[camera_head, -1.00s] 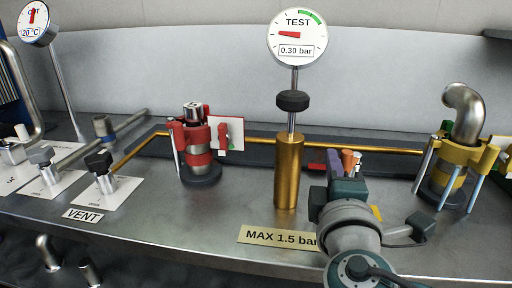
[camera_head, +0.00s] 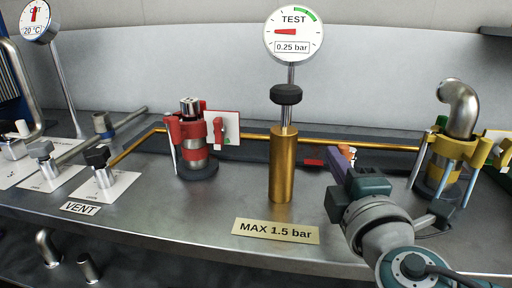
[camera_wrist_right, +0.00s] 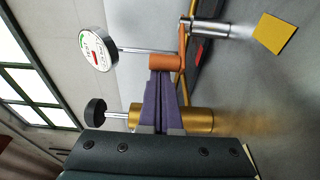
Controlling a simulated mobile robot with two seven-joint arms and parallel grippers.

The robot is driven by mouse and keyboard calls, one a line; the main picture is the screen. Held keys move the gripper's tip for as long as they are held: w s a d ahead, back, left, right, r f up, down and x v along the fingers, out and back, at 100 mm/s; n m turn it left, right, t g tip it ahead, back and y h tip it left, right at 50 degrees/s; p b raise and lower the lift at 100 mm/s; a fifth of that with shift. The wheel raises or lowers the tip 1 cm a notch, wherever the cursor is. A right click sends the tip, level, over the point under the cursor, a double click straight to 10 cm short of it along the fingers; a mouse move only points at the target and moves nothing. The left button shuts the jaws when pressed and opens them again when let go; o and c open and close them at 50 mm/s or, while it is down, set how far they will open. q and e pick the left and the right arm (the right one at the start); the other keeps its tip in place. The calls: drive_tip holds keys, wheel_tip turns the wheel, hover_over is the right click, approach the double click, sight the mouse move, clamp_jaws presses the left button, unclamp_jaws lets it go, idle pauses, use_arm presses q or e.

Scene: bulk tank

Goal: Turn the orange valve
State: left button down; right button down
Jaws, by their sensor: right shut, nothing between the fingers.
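The orange valve is mostly hidden behind my right gripper in the head view; a small orange part (camera_head: 346,151) shows beside the fingertips. In the right wrist view its orange handle (camera_wrist_right: 165,61) lies just beyond the fingertips, near a metal stem (camera_wrist_right: 209,29). My right gripper (camera_head: 336,163) has purple fingers, shut and empty; they also show in the right wrist view (camera_wrist_right: 161,76). The fingertips are at or very near the handle; I cannot tell whether they touch. The TEST gauge (camera_head: 293,35) reads 0.25 bar. My left gripper is not in view.
A brass pump (camera_head: 283,165) with a black knob (camera_head: 286,94) stands left of my right gripper. A red clamped fitting (camera_head: 193,145) is further left, a yellow one (camera_head: 447,155) to the right. A MAX 1.5 bar plate (camera_head: 275,231) lies on the steel bench in front.

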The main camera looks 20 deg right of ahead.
sight(347, 156)
drive_tip(key=shift+s+d+f+n+t+y+b, duration=0.15)
drive_tip(key=shift+s+d+n+y+b, duration=0.2)
drive_tip(key=shift+y, duration=0.25)
drive_tip(key=shift+s+d+f+n+t+y+b, duration=0.1)
drive_tip(key=shift+s+n+t+y+b, duration=0.1)
drive_tip(key=shift+n+y+b, duration=0.35)
drive_tip(key=shift+s+d+n+y+b, duration=0.35)
drive_tip(key=shift+n+y, duration=0.15)
drive_tip(key=shift+y, duration=0.35)
drive_tip(key=shift+s+d+r+b, duration=0.15)
drive_tip(key=shift+s+d+b, duration=0.05)
drive_tip(key=shift+s+b, duration=0.1)
drive_tip(key=shift+d+r, duration=0.1)
drive_tip(key=shift+d, duration=0.05)
